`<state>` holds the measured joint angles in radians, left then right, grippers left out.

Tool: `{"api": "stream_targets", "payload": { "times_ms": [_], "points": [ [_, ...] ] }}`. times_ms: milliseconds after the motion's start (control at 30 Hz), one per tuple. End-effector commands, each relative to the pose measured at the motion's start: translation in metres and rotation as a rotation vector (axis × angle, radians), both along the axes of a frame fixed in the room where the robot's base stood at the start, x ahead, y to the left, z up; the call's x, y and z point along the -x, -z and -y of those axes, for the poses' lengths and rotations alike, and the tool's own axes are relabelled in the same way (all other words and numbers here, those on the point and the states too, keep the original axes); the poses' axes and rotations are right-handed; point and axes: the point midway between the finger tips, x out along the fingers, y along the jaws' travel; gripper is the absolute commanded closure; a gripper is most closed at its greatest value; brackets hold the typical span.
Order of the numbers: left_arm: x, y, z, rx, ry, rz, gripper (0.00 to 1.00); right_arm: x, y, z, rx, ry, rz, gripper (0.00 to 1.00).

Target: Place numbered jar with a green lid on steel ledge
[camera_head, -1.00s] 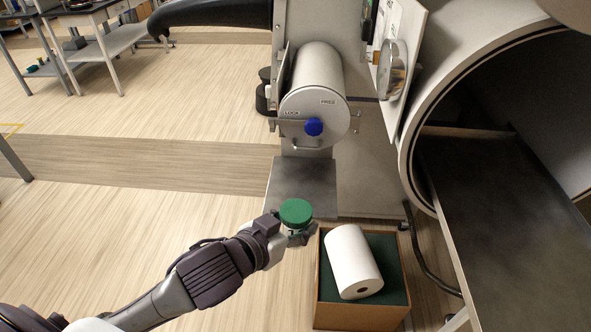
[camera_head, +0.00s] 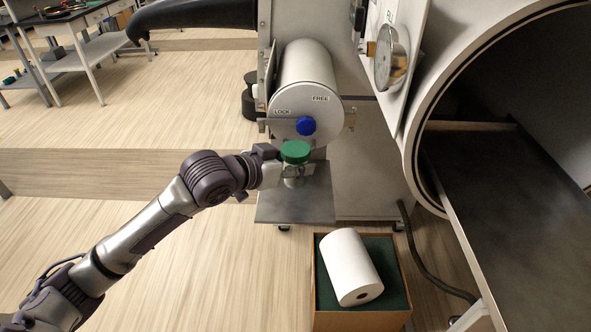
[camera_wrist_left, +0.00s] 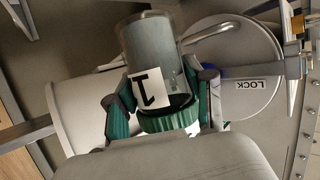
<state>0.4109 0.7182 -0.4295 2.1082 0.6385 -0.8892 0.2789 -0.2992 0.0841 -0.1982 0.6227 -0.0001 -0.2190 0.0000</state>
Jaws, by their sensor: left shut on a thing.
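The jar has a green lid (camera_head: 295,151) and a clear body. In the left wrist view the jar (camera_wrist_left: 150,50) shows a white label with a black "1", with its green lid at the bottom of the picture. My left gripper (camera_head: 290,170) is shut on the jar near its lid, with a finger on each side. It holds the jar upright over the steel ledge (camera_head: 310,206). I cannot tell whether the jar's base touches the ledge. My right gripper is not in view.
A white cylinder with a blue knob (camera_head: 306,126) and LOCK and FREE labels stands just behind the jar. A box (camera_head: 316,290) holding a white paper roll (camera_head: 350,266) is on the floor in front. A large round chamber opening (camera_head: 416,150) is at the right.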

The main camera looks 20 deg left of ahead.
Motion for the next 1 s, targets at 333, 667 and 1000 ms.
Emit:
{"api": "stream_targets", "payload": {
  "times_ms": [333,667,1000],
  "points": [
    [-0.039,0.023,-0.011,0.001,0.000,-0.003,0.84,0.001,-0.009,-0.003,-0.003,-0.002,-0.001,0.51],
    [-0.039,0.060,-0.011,0.001,0.000,-0.004,0.84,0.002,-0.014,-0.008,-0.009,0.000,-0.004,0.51],
    [-0.047,0.070,-0.013,0.000,0.000,0.002,0.84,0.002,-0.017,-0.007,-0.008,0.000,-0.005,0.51]
  ]
}}
